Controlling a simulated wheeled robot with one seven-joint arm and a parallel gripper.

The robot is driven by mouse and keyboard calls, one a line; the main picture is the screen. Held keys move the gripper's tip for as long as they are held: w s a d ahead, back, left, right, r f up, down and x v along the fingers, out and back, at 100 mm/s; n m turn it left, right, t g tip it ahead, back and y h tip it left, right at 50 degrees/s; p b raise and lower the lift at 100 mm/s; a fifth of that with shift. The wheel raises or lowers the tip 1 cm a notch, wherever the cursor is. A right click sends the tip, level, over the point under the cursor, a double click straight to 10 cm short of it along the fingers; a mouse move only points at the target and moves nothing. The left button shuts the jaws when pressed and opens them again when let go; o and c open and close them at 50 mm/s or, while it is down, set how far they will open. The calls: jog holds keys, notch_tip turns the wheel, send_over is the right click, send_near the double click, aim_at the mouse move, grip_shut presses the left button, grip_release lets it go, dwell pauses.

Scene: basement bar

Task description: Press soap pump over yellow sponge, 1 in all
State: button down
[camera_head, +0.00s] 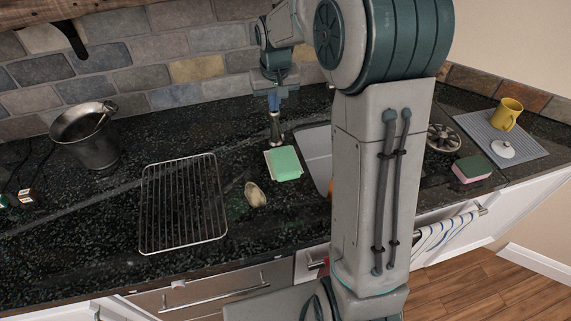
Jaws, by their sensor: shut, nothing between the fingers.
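A sponge (285,163) with a pale green top and a thin yellowish left edge lies flat on the dark counter, just left of the sink. A slim metallic piece, which looks like the soap pump (276,132), stands right behind the sponge. My gripper (274,108) points down directly above that piece, its fingers together and empty. At this size I cannot tell whether the fingertips touch the pump head. The sponge is apart from my gripper, nearer the camera.
My arm hides much of the sink (317,155). A wire rack (184,203), a small beige object (255,194) and a metal bucket (88,137) are to the left. A pink-and-green sponge (472,168), a round metal strainer (444,138) and a yellow mug (507,114) on a grey mat (489,132) are right.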

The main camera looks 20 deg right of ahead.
jog(key=shift+s+f, duration=0.1)
jog(key=shift+w+p+v, duration=0.15)
jog(key=shift+p+v, duration=0.35)
jog(key=shift+v, duration=0.2)
jog(key=shift+w+p+v, duration=0.15)
jog(key=shift+p+v, duration=0.35)
jog(key=shift+v, duration=0.15)
jog(key=shift+w, duration=0.1)
jog(key=w+p+v, duration=0.1)
jog(key=p+v, duration=0.3)
jog(key=v, duration=0.2)
dwell(0.4)
jog(key=s+r+t+b, duration=0.1)
jog(key=s, duration=2.6)
jog(key=shift+s+r, duration=0.3)
jog(key=shift+s, duration=0.05)
